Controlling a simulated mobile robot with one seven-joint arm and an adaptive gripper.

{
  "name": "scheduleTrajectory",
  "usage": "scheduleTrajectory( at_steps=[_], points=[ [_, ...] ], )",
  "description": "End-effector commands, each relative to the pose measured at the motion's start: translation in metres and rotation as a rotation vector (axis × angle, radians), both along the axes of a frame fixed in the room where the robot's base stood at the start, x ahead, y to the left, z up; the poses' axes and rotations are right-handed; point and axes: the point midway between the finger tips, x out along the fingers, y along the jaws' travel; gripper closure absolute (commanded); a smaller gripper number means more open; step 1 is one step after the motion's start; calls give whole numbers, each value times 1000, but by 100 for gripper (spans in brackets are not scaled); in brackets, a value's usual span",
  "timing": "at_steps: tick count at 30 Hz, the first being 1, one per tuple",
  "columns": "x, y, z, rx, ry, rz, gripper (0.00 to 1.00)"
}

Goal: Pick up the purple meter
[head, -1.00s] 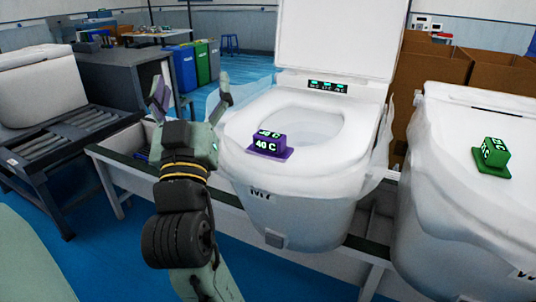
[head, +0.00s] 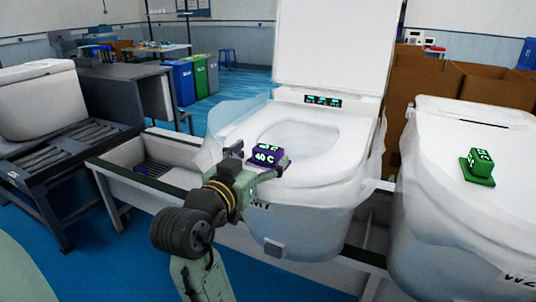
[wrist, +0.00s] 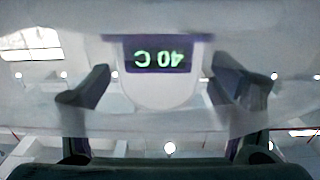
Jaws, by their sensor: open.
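The purple meter (head: 267,156) sits on the near rim of the open toilet (head: 318,160), with "40 C" on its front face. In the wrist view the meter (wrist: 157,54) shows upside down, straight ahead and between my fingers. My gripper (head: 258,165) is at the toilet's front left rim, close to the meter's near side. In the wrist view its two fingers (wrist: 160,90) are spread, one on each side of the meter, with a gap to both. Whether the fingertips reach past the meter is hard to tell.
A green meter (head: 478,166) sits on the closed toilet (head: 440,190) at the right. Clear plastic film (head: 232,125) hangs around the open toilet. Cardboard boxes (head: 425,95) stand behind. A roller conveyor (head: 70,140) is at the left.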

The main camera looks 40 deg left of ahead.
Motion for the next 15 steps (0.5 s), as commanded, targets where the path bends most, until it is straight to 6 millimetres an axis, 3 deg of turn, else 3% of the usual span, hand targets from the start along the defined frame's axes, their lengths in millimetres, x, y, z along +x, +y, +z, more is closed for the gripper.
scheduleTrajectory(
  at_steps=[7, 15],
  points=[
    [35, 6, 3, -2, 1, -3, 22],
    [40, 8, 2, 0, -1, 0, 22]
  ],
)
